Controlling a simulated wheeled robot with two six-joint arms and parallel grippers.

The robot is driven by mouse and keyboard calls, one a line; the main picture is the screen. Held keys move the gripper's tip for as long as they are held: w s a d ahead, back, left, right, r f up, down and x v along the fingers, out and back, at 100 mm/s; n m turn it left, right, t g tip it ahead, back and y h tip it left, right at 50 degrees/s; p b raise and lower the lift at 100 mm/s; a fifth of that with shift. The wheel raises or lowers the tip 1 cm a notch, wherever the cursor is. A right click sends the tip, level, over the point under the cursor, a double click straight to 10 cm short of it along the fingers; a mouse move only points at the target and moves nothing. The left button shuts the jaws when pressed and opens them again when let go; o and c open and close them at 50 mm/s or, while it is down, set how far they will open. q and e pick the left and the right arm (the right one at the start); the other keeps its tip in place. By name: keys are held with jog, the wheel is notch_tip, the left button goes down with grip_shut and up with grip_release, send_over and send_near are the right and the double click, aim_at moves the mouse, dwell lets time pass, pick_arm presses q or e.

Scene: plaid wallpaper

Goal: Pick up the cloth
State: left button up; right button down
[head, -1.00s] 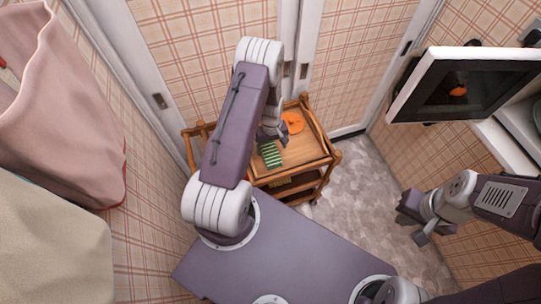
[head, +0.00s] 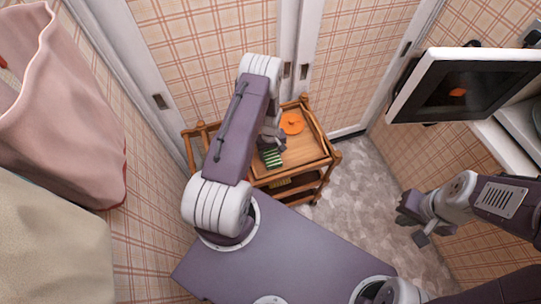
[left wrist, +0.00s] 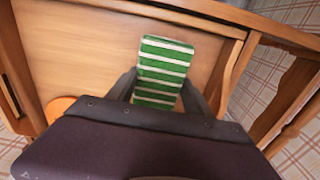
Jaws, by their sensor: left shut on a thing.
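The green cloth with white stripes (head: 272,158) is on the wooden top of a small trolley in the head view. It fills the space between the fingers of my left gripper (left wrist: 160,88) in the left wrist view, where the cloth (left wrist: 164,66) sticks out past the fingertips. My left gripper (head: 270,139) is shut on it, at the trolley top. I cannot tell whether the cloth is clear of the wood. My right gripper (head: 413,221) is open and empty, out over the floor at the right.
The wooden trolley (head: 308,164) has raised edges and posts, and a lower shelf. An orange round thing (head: 291,123) lies on its top. A dark-screened appliance (head: 462,85) juts out at the upper right. Hanging fabrics (head: 60,110) are at the left. Grey floor (head: 360,185) is free right of the trolley.

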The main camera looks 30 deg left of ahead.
aim_at(273, 155)
pick_arm(q)
jog(key=shift+r, duration=0.1)
jog(key=shift+w+r, duration=0.1)
jog(key=shift+r, duration=0.2)
jog(key=r, duration=0.2)
jog(key=d+r, duration=0.1)
jog(key=r, duration=0.1)
jog(key=d+r, duration=0.6)
jog(key=d, duration=0.4)
jog(key=shift+w+d+r, duration=0.15)
jog(key=shift+w+d, duration=0.2)
